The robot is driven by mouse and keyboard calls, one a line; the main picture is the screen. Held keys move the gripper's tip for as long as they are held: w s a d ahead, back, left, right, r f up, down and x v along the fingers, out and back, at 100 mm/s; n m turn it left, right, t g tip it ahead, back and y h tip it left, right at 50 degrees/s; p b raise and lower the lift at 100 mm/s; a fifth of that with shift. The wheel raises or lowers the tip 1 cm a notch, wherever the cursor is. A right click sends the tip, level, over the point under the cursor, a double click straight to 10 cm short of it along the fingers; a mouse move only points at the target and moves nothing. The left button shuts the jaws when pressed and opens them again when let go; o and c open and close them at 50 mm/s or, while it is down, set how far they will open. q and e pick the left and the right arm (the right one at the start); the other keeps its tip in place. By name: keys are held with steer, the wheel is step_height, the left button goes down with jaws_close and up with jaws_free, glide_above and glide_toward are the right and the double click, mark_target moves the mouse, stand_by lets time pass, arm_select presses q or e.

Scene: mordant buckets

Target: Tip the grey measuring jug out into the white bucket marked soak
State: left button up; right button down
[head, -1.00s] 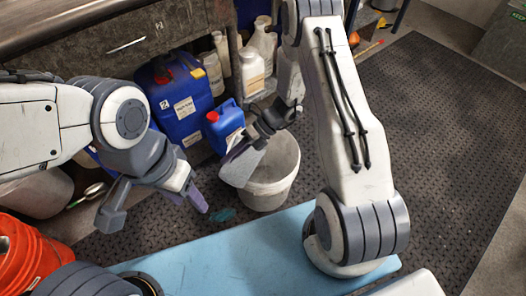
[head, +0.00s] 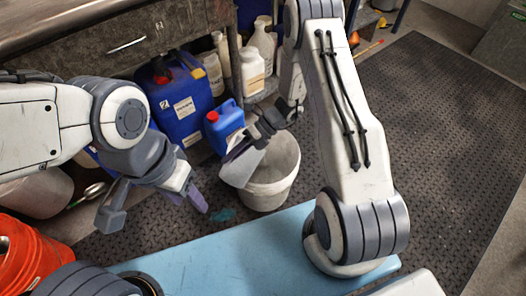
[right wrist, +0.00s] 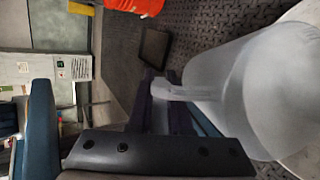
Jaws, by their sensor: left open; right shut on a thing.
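The grey measuring jug (head: 241,168) is in my right gripper, at the left side of the white bucket's mouth in the head view. It looks tilted. My right gripper (head: 257,138) is shut on its handle, which shows between the fingers in the right wrist view (right wrist: 182,92). The white bucket (head: 266,197) stands upright on the floor, partly covered by the jug and gripper. I see no marking on it, and cannot see any contents or flow. My left gripper (head: 187,199) is open and empty, left of the bucket.
A blue bench top (head: 225,255) lies in front of the bucket. Blue canisters (head: 186,105) and white bottles (head: 252,72) stand behind it under a worn counter. An orange bucket (head: 28,258) is at the lower left. The dark mat at right is clear.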

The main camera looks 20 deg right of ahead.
arm_select(q)
steer(key=shift+w+f, duration=0.15)
steer(key=shift+f, duration=0.05)
arm_select(e)
steer(key=shift+w+d+f+y, duration=0.3)
steer(key=shift+w+d+y, duration=0.05)
steer(key=shift+d+y, duration=0.15)
stand_by(2.2)
arm_select(q)
steer(key=shift+w+f+b, duration=0.25)
steer(key=shift+f+b, duration=0.1)
steer(key=shift+b, duration=0.25)
arm_select(e)
steer(key=shift+w+d+r+m+g+y, duration=0.1)
steer(key=shift+w+d+m+g+y, duration=0.2)
steer(key=shift+w+d+g+y, duration=0.35)
stand_by(2.3)
arm_select(q)
steer(key=shift+w+f+b, duration=0.25)
steer(key=shift+f+b, duration=0.3)
steer(key=shift+b, duration=0.05)
arm_select(e)
steer(key=shift+w+d+y, duration=0.4)
steer(key=shift+d+y, duration=0.05)
steer(key=shift+d, duration=0.4)
